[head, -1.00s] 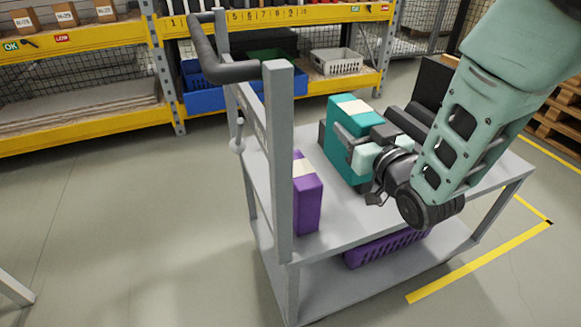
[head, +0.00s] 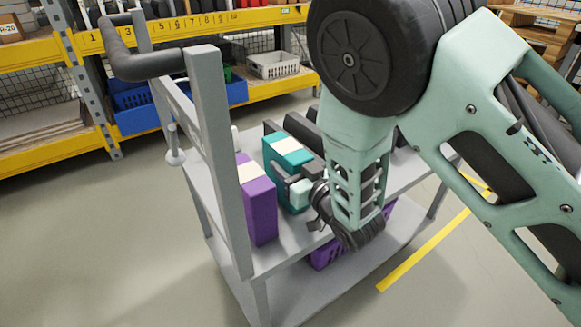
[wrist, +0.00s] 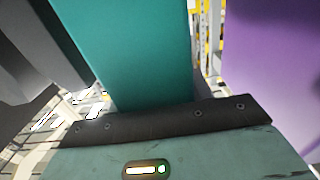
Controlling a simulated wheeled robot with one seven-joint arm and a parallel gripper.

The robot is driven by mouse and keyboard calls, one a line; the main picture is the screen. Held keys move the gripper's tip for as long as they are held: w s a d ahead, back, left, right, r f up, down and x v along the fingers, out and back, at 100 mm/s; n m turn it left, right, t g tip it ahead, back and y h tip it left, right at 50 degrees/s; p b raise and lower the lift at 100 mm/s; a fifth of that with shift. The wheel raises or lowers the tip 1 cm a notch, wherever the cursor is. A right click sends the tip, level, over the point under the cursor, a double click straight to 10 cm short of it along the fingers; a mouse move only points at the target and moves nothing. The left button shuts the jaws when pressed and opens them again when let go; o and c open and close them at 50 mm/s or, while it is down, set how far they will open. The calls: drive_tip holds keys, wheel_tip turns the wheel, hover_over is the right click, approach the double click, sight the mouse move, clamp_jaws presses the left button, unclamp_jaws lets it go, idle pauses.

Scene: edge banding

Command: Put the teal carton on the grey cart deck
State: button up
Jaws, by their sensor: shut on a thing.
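The teal carton (head: 288,148), with a cream band over its top, is upright above or on the grey cart deck (head: 262,262), just right of a purple carton (head: 260,210). My gripper (head: 289,180) is shut on the teal carton from its near side. In the wrist view the teal carton (wrist: 135,50) fills the middle in front of my gripper's palm. Its bottom edge is partly hidden by the gripper, so I cannot tell whether it touches the deck.
The purple carton (wrist: 268,60) is close at the right in the wrist view. The cart's grey post (head: 218,150) and dark handle (head: 150,62) rise at left. Dark objects stand behind the teal carton. A purple crate (head: 328,254) sits on the lower shelf.

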drive_tip(key=o, duration=1.2)
